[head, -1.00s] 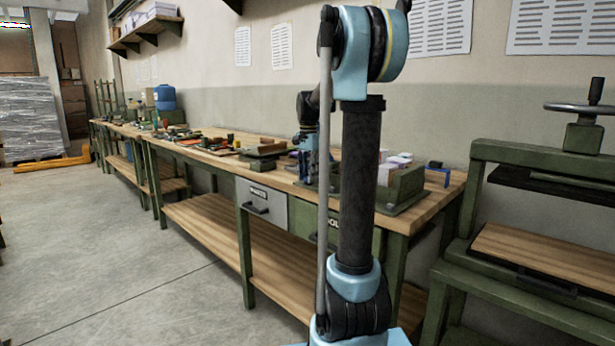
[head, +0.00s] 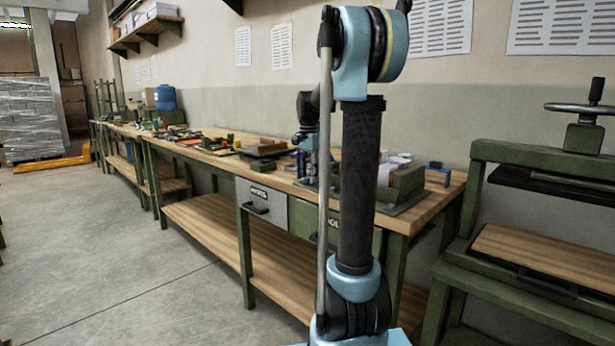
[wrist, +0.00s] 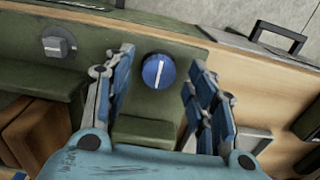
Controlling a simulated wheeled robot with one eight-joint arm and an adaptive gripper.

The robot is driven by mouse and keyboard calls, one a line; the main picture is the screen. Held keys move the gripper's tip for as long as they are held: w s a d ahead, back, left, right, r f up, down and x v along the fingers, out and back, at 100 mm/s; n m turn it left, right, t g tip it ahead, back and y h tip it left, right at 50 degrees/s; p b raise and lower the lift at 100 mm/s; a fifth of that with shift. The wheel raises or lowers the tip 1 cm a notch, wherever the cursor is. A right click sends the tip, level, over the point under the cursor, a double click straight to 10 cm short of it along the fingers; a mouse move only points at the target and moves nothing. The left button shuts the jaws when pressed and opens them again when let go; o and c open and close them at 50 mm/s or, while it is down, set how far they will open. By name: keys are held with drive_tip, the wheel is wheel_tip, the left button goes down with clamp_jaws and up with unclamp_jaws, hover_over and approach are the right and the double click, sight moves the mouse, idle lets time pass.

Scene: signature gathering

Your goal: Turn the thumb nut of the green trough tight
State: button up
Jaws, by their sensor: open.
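In the wrist view, a round blue knob (wrist: 158,72) with a white stripe sits on a green metal part (wrist: 120,40); these look like the thumb nut and the green trough. My gripper (wrist: 157,75) is open, with one finger on each side of the blue knob and visible gaps to it. A grey knob (wrist: 58,45) with a raised bar is on the green metal to the left. In the head view, my gripper (head: 308,172) is over the bench, partly hidden by my arm; the knob cannot be made out there.
The wooden bench (head: 215,232) carries tools and parts along its length. A green block-like holder (head: 405,185) stands near its right end. A green press (head: 540,160) stands at the right. The floor (head: 90,250) at left is clear.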

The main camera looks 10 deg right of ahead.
sight(308, 177)
drive_tip(key=shift+r, duration=0.15)
wheel_tip(308, 177, up, 12)
drive_tip(key=shift+f, duration=0.2)
idle(0.5)
drive_tip(key=s+f+n+t, duration=0.1)
drive_tip(key=s+f+n, duration=0.2)
drive_tip(key=s+f, duration=0.5)
drive_tip(key=s+f+n, duration=0.3)
drive_tip(key=s+f, duration=0.1)
drive_tip(key=s, duration=0.8)
drive_tip(key=s+f+n+t, duration=0.1)
drive_tip(key=s+f+n, duration=0.4)
drive_tip(key=s+f, duration=1)
wheel_tip(308, 177, down, 4)
drive_tip(key=shift+r, duration=0.1)
